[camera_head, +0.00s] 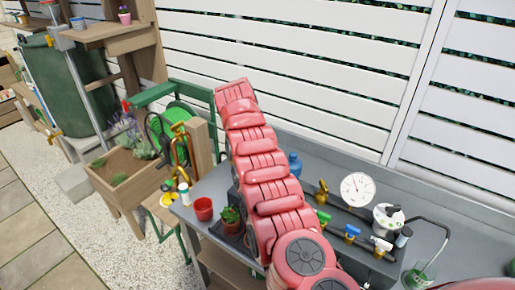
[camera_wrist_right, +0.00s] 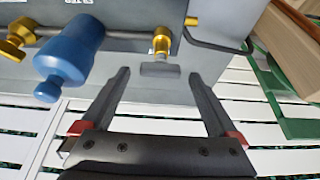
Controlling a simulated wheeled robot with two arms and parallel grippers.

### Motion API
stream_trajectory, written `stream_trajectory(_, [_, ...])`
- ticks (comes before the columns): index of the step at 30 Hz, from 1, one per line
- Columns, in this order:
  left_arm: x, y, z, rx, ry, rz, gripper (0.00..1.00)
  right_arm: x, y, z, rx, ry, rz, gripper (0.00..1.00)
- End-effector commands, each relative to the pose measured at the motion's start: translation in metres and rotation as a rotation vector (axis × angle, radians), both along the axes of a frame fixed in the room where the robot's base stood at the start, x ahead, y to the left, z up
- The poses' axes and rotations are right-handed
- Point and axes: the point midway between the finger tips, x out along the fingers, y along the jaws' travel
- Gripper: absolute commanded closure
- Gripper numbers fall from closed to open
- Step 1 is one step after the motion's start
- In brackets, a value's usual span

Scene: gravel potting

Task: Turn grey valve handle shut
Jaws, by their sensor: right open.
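The grey valve handle (camera_wrist_right: 160,70) is a flat bar on a brass valve (camera_wrist_right: 161,42) in the right wrist view. It lies across the picture, roughly along the line of the pipe. My right gripper (camera_wrist_right: 159,75) is open, with one fingertip on each side of the handle. A gap shows between the handle and each finger. In the head view my red arm covers this part of the bench, so the grey handle and right gripper are hidden there. My left gripper is not in view.
A blue canister (camera_wrist_right: 68,58) hangs on the pipe beside the left finger; its top shows in the head view (camera_head: 295,163). A grey box (camera_wrist_right: 130,15) backs the valve. On the bench are a gauge (camera_head: 357,189), a blue valve handle (camera_head: 351,232) and a red pot (camera_head: 203,208).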

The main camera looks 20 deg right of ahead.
Motion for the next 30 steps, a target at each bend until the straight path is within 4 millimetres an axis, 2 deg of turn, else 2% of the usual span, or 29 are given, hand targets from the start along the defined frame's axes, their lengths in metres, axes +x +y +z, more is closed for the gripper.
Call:
stream_trajectory(5, [0.0,0.0,-0.012,0.0,0.0,0.0,0.54,-0.006,0.01,0.026,0.001,-0.005,0.001,0.05])
stream_trajectory(11, [0.0,0.0,-0.022,0.0,0.0,0.0,0.54,-0.02,0.026,0.078,0.002,-0.004,0.001,0.05])
stream_trajectory(15, [0.0,0.0,-0.02,0.0,0.0,0.0,0.54,-0.027,0.035,0.109,0.001,-0.003,-0.001,0.05])
stream_trajectory(18, [0.0,0.0,-0.006,0.0,0.0,0.0,0.54,-0.031,0.041,0.133,0.0,-0.006,0.0,0.05])
stream_trajectory(24, [0.0,0.0,0.005,0.0,0.0,0.0,0.54,-0.037,0.05,0.153,0.0,-0.001,0.0,0.05])
stream_trajectory(30, [0.0,0.0,0.005,0.0,0.0,0.0,0.54,-0.039,0.052,0.156,0.001,-0.001,-0.001,0.05])
